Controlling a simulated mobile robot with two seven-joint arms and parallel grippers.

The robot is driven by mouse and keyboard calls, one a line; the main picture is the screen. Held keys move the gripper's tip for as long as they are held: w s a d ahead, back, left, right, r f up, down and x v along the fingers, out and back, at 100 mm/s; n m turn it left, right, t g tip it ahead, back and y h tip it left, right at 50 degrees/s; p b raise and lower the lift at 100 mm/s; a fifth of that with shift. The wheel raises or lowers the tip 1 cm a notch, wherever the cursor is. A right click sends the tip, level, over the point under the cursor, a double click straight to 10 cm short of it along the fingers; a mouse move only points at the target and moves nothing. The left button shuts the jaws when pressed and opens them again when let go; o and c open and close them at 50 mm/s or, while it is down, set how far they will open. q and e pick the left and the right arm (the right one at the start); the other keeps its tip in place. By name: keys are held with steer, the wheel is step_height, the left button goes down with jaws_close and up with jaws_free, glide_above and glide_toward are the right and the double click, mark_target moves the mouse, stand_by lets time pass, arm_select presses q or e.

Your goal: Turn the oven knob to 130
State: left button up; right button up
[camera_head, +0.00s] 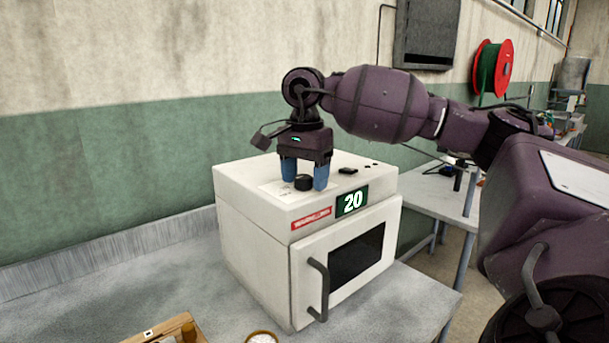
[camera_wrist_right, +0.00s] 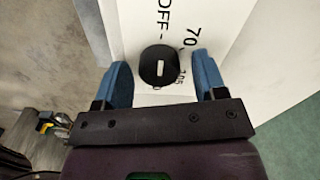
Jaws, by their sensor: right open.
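The white oven (camera_head: 265,250) stands on the grey bench, with a dark window and a handle on its front door. Its green display (camera_head: 352,200) reads 20. The black round knob (camera_head: 304,182) sits on the oven's top. My right gripper (camera_head: 304,180) points down over the knob with its blue fingers open, one on each side. In the right wrist view the knob (camera_wrist_right: 158,66) lies between the open fingertips (camera_wrist_right: 160,68), with gaps visible on both sides. Printed marks "OFF", "70" and "105" show around it; others are hidden. My left gripper is not in view.
A wooden box (camera_head: 168,332) and a small bowl of white grain (camera_head: 261,337) sit at the bench's front edge. A wall lies behind the oven. A second table (camera_head: 440,195) stands to the right. The bench (camera_head: 120,280) left of the oven is clear.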

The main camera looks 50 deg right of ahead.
steer(key=c, duration=0.9)
steer(key=shift+c, duration=0.2)
